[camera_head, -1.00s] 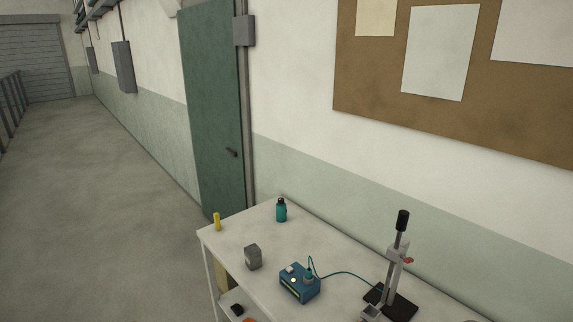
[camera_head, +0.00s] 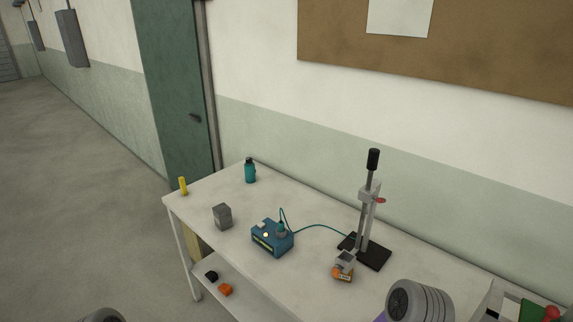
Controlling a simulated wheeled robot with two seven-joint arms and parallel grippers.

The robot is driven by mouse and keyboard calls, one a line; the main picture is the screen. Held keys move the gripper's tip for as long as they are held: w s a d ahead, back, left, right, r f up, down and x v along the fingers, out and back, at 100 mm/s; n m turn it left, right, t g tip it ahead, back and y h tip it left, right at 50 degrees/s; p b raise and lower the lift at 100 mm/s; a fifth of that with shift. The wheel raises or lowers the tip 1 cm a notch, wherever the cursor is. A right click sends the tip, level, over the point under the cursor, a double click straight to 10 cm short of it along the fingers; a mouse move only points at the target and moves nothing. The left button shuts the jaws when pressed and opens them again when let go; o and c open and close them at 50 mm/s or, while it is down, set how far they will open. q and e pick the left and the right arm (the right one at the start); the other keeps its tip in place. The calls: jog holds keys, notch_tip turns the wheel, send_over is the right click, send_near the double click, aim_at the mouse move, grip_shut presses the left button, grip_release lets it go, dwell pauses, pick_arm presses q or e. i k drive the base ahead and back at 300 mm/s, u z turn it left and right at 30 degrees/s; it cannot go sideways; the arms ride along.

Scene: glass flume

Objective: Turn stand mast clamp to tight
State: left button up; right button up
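The stand has a flat black base (camera_head: 372,254) on the white table, an upright grey mast (camera_head: 365,222) and a black cylindrical top (camera_head: 373,159). A light grey clamp block (camera_head: 367,193) sits partway up the mast. A small red lever (camera_head: 379,201) sticks out to the right from the clamp. Nothing touches the stand's mast or clamp. Neither of my grippers shows; only grey rounded parts, apparently of my arms, rise at the bottom edge, left and right of centre.
On the table (camera_head: 208,196) stand a blue device (camera_head: 272,240) with a teal cable running to the stand, a grey block (camera_head: 222,216), a teal bottle (camera_head: 250,171), a yellow item (camera_head: 183,186) and an orange-and-grey item (camera_head: 343,270). A bin (camera_head: 494,300) stands at right.

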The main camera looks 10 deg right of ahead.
aim_at(378, 199)
jog(key=u, duration=0.55)
jog(key=k, duration=0.3)
jog(key=z, duration=1.2)
